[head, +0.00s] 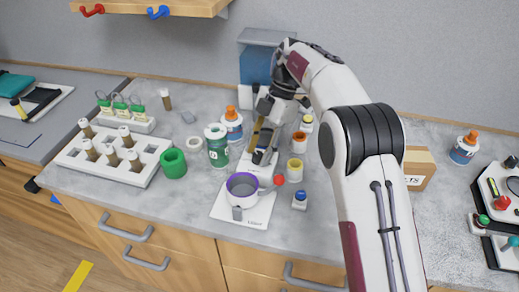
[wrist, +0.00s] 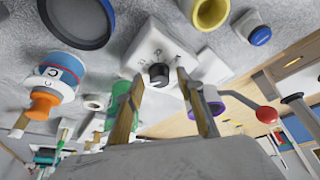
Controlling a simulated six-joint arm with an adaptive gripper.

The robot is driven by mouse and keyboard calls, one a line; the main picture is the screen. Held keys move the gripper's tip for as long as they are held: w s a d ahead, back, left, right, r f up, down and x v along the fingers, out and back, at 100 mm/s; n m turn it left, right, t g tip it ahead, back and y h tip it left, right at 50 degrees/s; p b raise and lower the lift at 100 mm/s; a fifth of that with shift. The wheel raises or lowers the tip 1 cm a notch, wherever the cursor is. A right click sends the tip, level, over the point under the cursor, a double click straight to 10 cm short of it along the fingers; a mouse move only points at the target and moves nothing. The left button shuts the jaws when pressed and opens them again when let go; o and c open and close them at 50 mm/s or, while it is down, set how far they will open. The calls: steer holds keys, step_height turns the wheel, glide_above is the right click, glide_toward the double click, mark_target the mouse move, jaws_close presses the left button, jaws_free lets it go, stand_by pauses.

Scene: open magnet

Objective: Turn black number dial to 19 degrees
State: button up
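The black number dial (wrist: 158,74) sits on a white box (wrist: 150,48) with small printed marks around it, in the wrist view. The marks are too small to read surely, and the dial's angle cannot be told. My gripper (wrist: 161,76) is open, with one brownish finger on each side of the dial. A gap shows between the fingers and the dial, and neither clearly touches it. In the head view my gripper (head: 267,138) points down over the counter's middle, and I cannot make out the dial there.
Close by stand a purple-rimmed pot (head: 242,187) with a red-knobbed handle, a green jar (head: 217,148), a yellow cup (head: 295,170) and a blue-capped bottle (head: 299,200). A white vial rack (head: 138,176) is at left. Clear counter lies at front right of the pot.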

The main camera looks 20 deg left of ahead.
steer(key=shift+r, duration=0.1)
steer(key=v, duration=0.7)
stand_by(0.5)
steer(key=shift+w+r, duration=0.1)
steer(key=shift+r, duration=0.05)
stand_by(0.5)
